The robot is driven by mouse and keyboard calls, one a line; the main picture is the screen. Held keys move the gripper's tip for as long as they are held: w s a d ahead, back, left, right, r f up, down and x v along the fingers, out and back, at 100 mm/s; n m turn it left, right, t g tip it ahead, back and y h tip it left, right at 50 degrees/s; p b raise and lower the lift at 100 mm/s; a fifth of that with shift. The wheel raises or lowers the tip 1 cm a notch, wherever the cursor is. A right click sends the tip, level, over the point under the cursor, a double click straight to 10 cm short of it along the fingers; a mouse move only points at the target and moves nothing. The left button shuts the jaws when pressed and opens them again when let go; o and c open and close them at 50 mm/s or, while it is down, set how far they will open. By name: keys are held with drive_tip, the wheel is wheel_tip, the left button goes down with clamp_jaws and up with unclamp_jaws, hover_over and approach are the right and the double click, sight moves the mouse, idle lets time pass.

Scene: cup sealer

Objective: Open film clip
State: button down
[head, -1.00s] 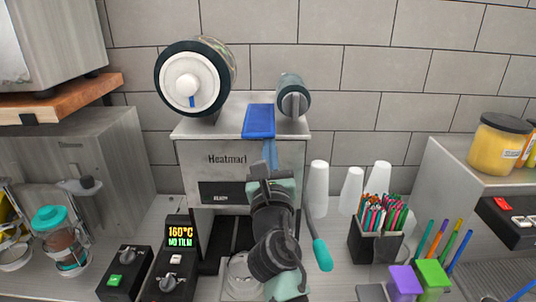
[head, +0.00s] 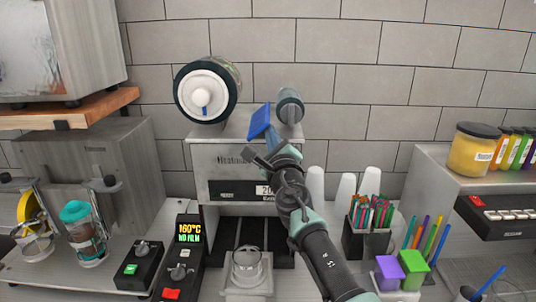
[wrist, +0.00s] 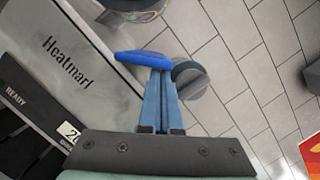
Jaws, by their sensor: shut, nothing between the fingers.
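The blue film clip (head: 261,119) is a flat flap on top of the grey Heatmarl cup sealer (head: 225,182). It stands tilted up, with its near end raised. My gripper (head: 270,139) is at the clip's near side, its blue-grey fingers pressed together with nothing between them. In the wrist view the shut fingertips (wrist: 159,74) reach the edge of the clip (wrist: 140,58) and seem to touch it; exact contact is hard to tell. The clip's far edge and hinge are partly hidden.
A large film roll (head: 207,92) stands left of the clip and a small dark spool (head: 290,107) right of it, both close. The control box display (head: 188,232) reads 160°C and NO FILM. White cups (head: 345,188) and a straw holder (head: 367,232) stand to the right.

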drive_tip(key=r+p, duration=0.1)
drive_tip(key=a+n+p, duration=0.1)
drive_tip(key=shift+w+r+p, duration=0.15)
drive_tip(key=shift+r+p, duration=0.15)
drive_tip(key=shift+r, duration=0.2)
drive_tip(key=shift+a+r+p, duration=0.15)
drive_tip(key=shift+p, duration=0.2)
